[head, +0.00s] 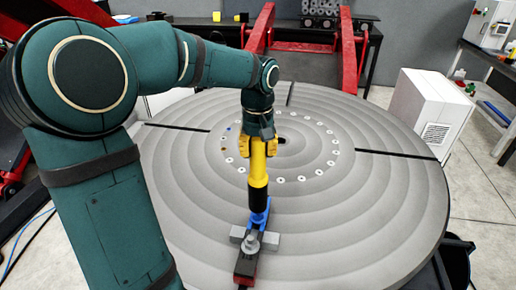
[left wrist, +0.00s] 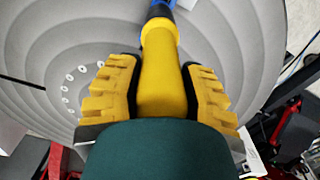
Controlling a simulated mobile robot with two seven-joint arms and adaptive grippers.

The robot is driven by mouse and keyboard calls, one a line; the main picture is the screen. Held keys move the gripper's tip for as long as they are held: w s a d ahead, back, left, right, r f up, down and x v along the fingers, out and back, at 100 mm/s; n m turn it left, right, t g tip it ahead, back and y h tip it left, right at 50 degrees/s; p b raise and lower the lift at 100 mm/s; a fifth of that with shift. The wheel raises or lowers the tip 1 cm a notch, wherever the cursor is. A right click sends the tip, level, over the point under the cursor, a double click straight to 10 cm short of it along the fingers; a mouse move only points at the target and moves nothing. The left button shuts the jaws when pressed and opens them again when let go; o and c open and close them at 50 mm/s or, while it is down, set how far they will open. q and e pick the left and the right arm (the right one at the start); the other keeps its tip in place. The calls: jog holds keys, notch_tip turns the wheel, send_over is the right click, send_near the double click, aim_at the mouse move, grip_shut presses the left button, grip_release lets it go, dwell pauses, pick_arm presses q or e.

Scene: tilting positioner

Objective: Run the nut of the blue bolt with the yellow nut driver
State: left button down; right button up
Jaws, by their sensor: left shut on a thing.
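The yellow nut driver (head: 258,165) stands nearly upright in the head view, its black lower end pointing down over the round table. My left gripper (head: 258,146) is shut on its upper part; in the left wrist view the yellow pads lie on both sides of the driver (left wrist: 162,70). A blue part (head: 261,216), which looks like the blue bolt or its clamp, sits right below the driver's end. It also shows at the top of the left wrist view (left wrist: 162,4). Its nut is hidden, and I cannot tell whether the driver touches it. My right gripper is out of view.
A grey clamp block (head: 267,243) with a dark and red base lies near the front of the grey round table (head: 350,215). A ring of small pale spots surrounds the table's centre. A white box (head: 415,105) stands at right, and red arms (head: 349,50) rise behind.

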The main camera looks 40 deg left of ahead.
aim_at(258, 168)
pick_arm(q)
jog(key=shift+f, duration=0.1)
jog(key=shift+f+b, duration=1.55)
jog(key=shift+f, duration=0.5)
jog(key=shift+f+b, duration=0.35)
jog(key=shift+f, duration=0.15)
jog(key=shift+s+d+f, duration=0.1)
jog(key=shift+s+f, duration=0.05)
jog(key=shift+f, duration=0.15)
